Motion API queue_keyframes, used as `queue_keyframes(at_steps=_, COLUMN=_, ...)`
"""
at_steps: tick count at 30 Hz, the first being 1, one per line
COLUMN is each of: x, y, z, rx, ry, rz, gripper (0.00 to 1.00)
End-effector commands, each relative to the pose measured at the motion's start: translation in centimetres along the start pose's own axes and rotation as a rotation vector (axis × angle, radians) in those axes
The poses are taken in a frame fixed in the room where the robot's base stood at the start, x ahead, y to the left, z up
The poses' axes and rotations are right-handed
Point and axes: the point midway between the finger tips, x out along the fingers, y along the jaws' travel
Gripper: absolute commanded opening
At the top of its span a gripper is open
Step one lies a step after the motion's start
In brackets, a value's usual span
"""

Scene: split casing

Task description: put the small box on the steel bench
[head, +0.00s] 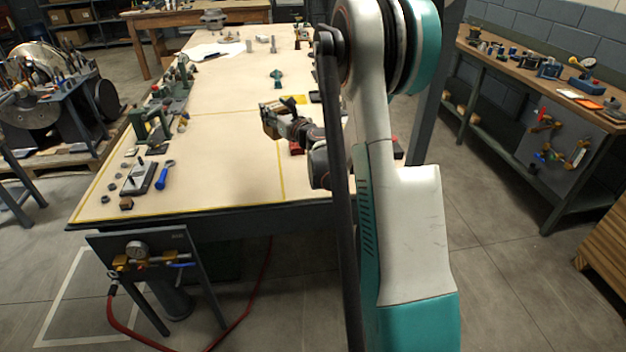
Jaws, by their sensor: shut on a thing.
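My gripper (283,122) is above the middle of the large pale-topped table (215,135), at the end of my arm, which reaches in from the right. It is shut on a small tan, boxy thing (269,124), which looks like the small box; the fingers and wrist hide part of it. The held thing seems to be off the tabletop, but its height is hard to judge. A workbench (543,82) with a brown top and dark metal frame stands along the right wall; I cannot tell which bench is the steel one.
A blue-handled tool (162,176), a dark plate and small blocks lie at the table's left front. Green fixtures (152,126) line its left edge. A yellow patch (293,100) and red part (296,148) are near my gripper. The table's front middle is clear.

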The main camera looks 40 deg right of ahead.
Motion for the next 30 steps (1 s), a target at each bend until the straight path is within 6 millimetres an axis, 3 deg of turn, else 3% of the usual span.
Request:
queue_keyframes(at_steps=1, x=-0.4, y=-3.1, z=-0.4, rx=0.0, ry=0.0, rz=-0.016, gripper=0.16)
queue_keyframes(at_steps=3, x=-0.8, y=-6.3, z=-0.6, rx=0.0, ry=-0.001, rz=-0.025, gripper=0.16)
queue_keyframes(at_steps=6, x=-1.5, y=-9.7, z=-0.7, rx=0.0, ry=-0.001, rz=-0.034, gripper=0.16)
queue_keyframes(at_steps=9, x=-2.1, y=-11.8, z=-0.8, rx=0.0, ry=-0.002, rz=-0.039, gripper=0.16)
queue_keyframes(at_steps=13, x=-2.4, y=-13.0, z=-1.4, rx=0.0, ry=-0.002, rz=-0.042, gripper=0.16)
queue_keyframes(at_steps=16, x=-2.4, y=-13.1, z=-3.0, rx=0.0, ry=-0.002, rz=-0.041, gripper=0.16)
queue_keyframes(at_steps=30, x=-2.4, y=-13.0, z=-14.3, rx=0.0, ry=-0.002, rz=-0.041, gripper=0.16)
